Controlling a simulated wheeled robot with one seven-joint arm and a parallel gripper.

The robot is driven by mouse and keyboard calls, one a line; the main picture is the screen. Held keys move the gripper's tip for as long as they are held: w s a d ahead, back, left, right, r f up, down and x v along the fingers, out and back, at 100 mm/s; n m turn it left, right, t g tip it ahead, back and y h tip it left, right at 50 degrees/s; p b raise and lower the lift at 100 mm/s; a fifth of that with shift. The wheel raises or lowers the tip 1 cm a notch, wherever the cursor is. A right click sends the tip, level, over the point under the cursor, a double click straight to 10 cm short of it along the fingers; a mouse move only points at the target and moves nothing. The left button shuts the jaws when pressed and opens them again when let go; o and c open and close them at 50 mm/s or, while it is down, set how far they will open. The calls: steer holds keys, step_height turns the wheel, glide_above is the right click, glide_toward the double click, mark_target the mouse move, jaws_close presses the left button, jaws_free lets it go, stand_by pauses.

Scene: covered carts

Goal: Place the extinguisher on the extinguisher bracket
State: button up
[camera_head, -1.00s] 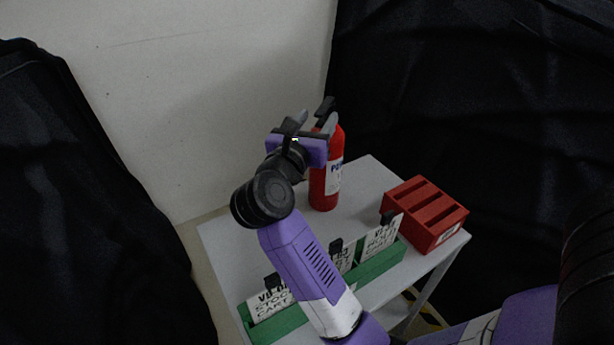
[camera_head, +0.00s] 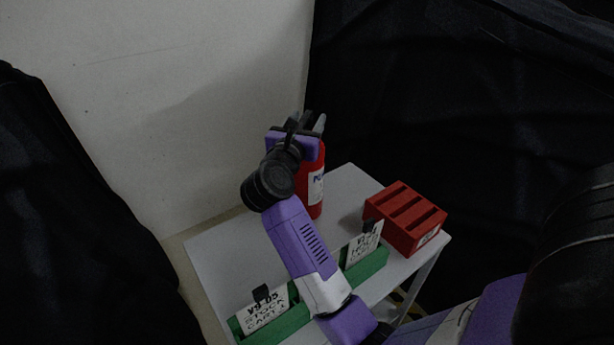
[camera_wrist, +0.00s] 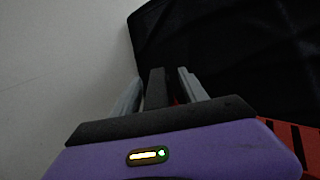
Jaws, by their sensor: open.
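The red extinguisher (camera_head: 315,188) with a white label stands upright on the grey table, partly hidden behind my gripper and wrist. My gripper (camera_head: 308,122) is at the extinguisher's top, its fingers open. In the wrist view, a black upright part (camera_wrist: 157,88), probably the extinguisher's handle, shows between the two grey fingers, and a sliver of red shows behind them. I cannot tell whether the fingers touch it. No extinguisher bracket can be made out in either view.
The grey table (camera_head: 215,262) also bears a red slotted block (camera_head: 405,215) at the right and a green holder (camera_head: 368,268) with clipped white signs at the front. Black covers hang at left and right; a pale wall stands behind.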

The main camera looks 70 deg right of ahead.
jaws_close()
stand_by(1.3)
steer(key=shift+w+r, duration=0.1)
steer(key=shift+r, duration=0.1)
